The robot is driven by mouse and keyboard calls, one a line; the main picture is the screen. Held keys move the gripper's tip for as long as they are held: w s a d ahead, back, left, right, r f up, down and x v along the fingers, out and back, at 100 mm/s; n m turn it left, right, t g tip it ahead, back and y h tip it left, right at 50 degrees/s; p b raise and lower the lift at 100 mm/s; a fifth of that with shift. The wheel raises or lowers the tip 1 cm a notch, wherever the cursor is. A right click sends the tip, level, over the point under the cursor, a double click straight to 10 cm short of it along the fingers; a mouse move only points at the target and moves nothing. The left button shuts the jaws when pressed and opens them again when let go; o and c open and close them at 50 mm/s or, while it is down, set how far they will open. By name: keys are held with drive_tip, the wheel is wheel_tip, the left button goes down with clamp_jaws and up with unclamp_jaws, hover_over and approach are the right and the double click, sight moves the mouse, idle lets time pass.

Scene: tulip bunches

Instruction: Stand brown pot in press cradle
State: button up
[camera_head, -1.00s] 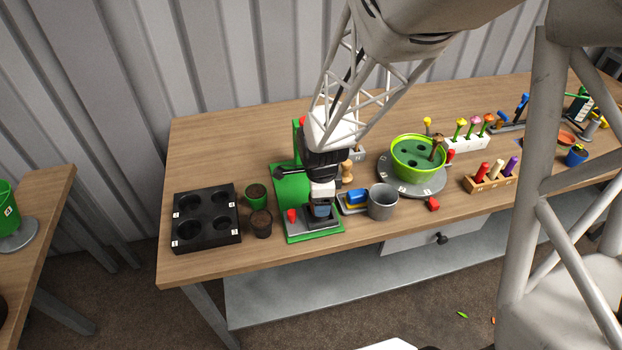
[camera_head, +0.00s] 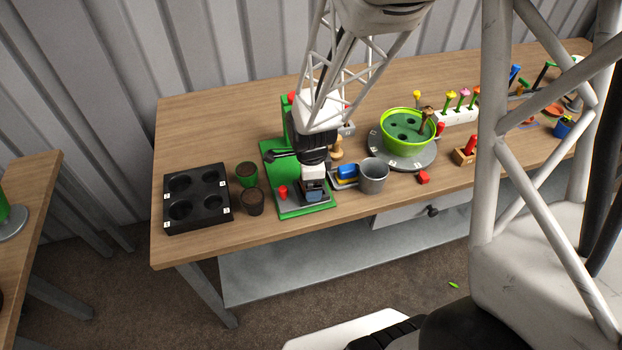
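The brown pot (camera_head: 252,203) stands upright on the table, left of the green press (camera_head: 270,151) and in front of the green pot (camera_head: 247,173). The press has a green base, an upright with a dark lever, and a grey plate at its front. My gripper (camera_head: 314,195) points down over the front right of the press base, to the right of the brown pot and apart from it. Its fingertips are small and dark here, so I cannot tell whether they are open. The cradle is partly hidden behind my gripper.
A black tray (camera_head: 198,222) with round holes lies left of the pots. A grey cup (camera_head: 374,178) and a blue item (camera_head: 346,171) stand right of my gripper. A lime bowl (camera_head: 433,128) sits on a grey turntable. The table's front edge is close.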

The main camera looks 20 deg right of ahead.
wheel_tip(320, 180, up, 12)
drive_tip(key=shift+r, duration=0.15)
idle(0.9)
idle(0.5)
drive_tip(key=s+d+r+n+t, duration=0.2)
drive_tip(key=s+r+n, duration=1.2)
drive_tip(key=s+n, duration=0.3)
drive_tip(key=shift+s+r+n+t, duration=0.25)
drive_tip(key=shift+r+n+t, duration=0.05)
drive_tip(key=shift+n, duration=1)
